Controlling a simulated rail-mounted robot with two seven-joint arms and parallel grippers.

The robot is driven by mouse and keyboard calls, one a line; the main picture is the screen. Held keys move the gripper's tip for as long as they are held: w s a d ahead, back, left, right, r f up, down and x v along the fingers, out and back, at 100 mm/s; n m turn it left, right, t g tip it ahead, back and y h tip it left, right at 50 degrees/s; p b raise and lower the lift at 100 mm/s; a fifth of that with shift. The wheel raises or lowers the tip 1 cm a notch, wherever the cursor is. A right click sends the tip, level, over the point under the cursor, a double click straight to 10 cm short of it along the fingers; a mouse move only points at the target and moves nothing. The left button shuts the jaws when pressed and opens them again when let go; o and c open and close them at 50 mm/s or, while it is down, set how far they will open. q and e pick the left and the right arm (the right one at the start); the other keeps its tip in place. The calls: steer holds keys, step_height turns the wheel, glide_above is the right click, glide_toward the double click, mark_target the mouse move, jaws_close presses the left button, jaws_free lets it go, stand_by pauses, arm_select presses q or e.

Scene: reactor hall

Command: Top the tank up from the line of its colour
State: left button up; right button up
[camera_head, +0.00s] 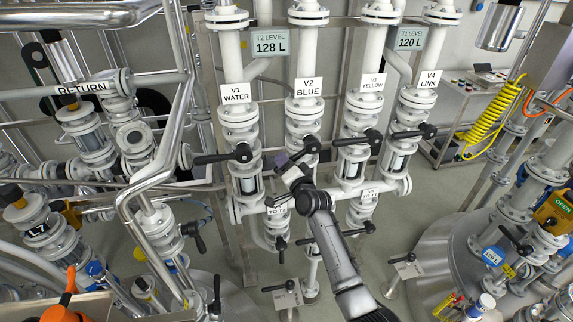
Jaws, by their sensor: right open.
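Four vertical pipes carry labels V1 WATER (235,94), V2 BLUE (308,87), V3 YELLOW (372,83) and V4 LINK (428,79). Black levers sit on V1 (222,157), V2 (298,154), V3 (356,140) and V4 (414,132), each lying roughly sideways. Below are two branch valves with partly hidden labels (278,210) (370,193). Displays read T2 LEVEL 128 L (271,43) and T1 LEVEL 120 L (409,38). My right gripper (287,165) is open beside the V2 lever; contact cannot be told. My left gripper is not in view.
A round grey tank (448,250) stands at right, with a blue 120 L tag (493,257) nearby. A green OPEN sign (563,203) is at the right edge. Pipes marked RETURN (83,89) crowd the left. A yellow coiled hose (491,117) hangs behind.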

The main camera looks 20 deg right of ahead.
steer(key=shift+s+f, duration=0.1)
steer(key=shift+s, duration=0.05)
steer(key=s+d, duration=0.1)
steer(key=s, duration=1.2)
steer(key=shift+s+d+f, duration=0.2)
steer(key=shift+d+f, duration=0.15)
steer(key=shift+f, duration=0.05)
stand_by(6.2)
